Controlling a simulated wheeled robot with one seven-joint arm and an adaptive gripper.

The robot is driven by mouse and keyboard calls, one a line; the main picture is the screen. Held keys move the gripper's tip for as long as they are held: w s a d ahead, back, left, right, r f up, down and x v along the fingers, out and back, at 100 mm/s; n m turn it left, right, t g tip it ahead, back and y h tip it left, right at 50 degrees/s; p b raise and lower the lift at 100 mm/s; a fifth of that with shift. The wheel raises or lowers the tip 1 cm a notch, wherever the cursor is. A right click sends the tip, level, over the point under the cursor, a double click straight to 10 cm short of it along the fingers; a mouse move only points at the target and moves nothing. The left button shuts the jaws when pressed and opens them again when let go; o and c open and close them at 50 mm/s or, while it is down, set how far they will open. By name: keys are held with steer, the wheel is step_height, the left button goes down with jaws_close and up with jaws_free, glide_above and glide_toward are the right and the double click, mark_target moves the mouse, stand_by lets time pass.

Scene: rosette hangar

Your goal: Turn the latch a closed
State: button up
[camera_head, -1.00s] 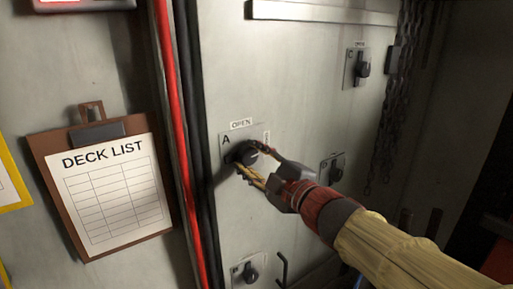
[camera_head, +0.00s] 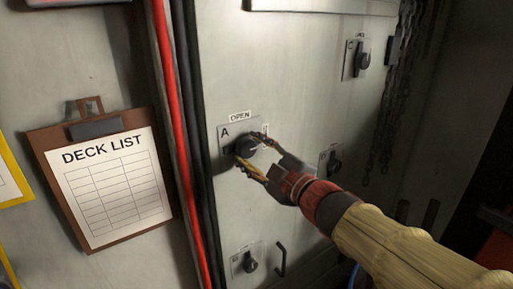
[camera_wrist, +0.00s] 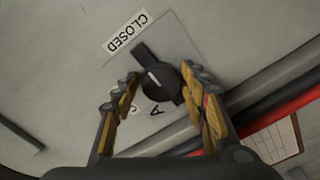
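Latch A (camera_head: 246,147) is a dark round knob with a bar across it, on a light plate on the grey cabinet wall. In the wrist view the latch (camera_wrist: 158,82) has its bar slanting from upper left to lower right, with the upper-left end toward the CLOSED label (camera_wrist: 126,32). A white line marks the knob's face. The OPEN label (camera_head: 240,116) is above the plate; the label at its right is partly hidden by a finger. My gripper (camera_wrist: 161,78) is open, its fingers on either side of the knob, with gaps visible in the wrist view.
Other latches sit at upper right (camera_head: 361,61), at right behind my gripper (camera_head: 334,163) and below (camera_head: 250,264). A red pipe (camera_head: 176,130) and black cables run left of the plate. A DECK LIST clipboard (camera_head: 108,185) hangs farther left. Chains (camera_head: 388,130) hang at right.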

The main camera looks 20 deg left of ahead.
steer(key=shift+o, duration=1.3)
steer(key=shift+s, duration=0.15)
steer(key=shift+r, duration=0.1)
steer(key=v, duration=1.1)
steer(key=shift+d, duration=0.45)
steer(key=shift+s, duration=0.1)
